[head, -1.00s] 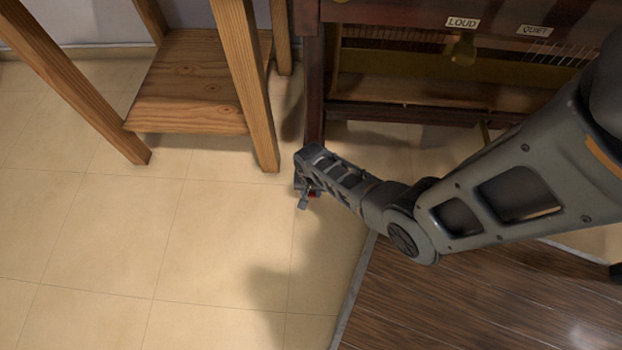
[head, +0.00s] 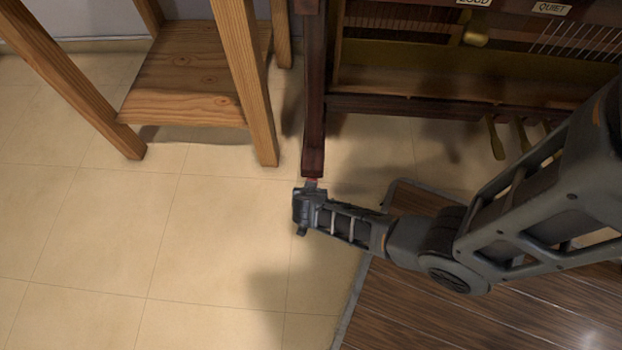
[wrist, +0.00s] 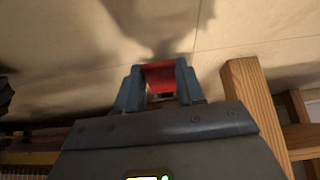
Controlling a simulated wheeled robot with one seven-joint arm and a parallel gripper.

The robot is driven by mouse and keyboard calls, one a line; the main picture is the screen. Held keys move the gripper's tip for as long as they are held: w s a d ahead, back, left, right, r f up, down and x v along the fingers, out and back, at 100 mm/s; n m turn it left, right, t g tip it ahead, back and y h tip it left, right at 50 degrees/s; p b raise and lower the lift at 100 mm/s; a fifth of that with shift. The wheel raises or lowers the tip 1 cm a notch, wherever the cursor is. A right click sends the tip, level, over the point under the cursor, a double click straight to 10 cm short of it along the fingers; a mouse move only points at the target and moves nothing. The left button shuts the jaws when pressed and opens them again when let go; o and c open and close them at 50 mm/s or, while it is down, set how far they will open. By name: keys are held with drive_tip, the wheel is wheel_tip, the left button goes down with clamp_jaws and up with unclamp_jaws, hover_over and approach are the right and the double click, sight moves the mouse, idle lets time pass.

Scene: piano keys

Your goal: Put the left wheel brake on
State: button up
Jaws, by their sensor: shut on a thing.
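The left wheel brake shows as a small red piece (head: 311,181) at the foot of the piano's dark left leg (head: 314,130). My gripper (head: 306,187) is low by the floor, just in front of that foot. In the wrist view the red brake (wrist: 160,76) lies between the two blue-grey fingers of my gripper (wrist: 158,82), which are shut on it. The wheel itself is mostly hidden, and I cannot tell the brake's exact angle.
A wooden stand (head: 185,95) is left of the piano leg, its front leg close to my gripper. Piano pedals (head: 495,138) and a dark wooden platform (head: 480,310) are to the right. Tiled floor (head: 120,240) at the left is clear.

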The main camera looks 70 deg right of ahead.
drive_tip(key=shift+f, duration=0.1)
idle(0.4)
drive_tip(key=o, duration=1)
drive_tip(key=shift+o, duration=0.2)
drive_tip(key=p+v, duration=0.4)
drive_tip(key=v, duration=0.4)
drive_tip(key=shift+f, duration=0.15)
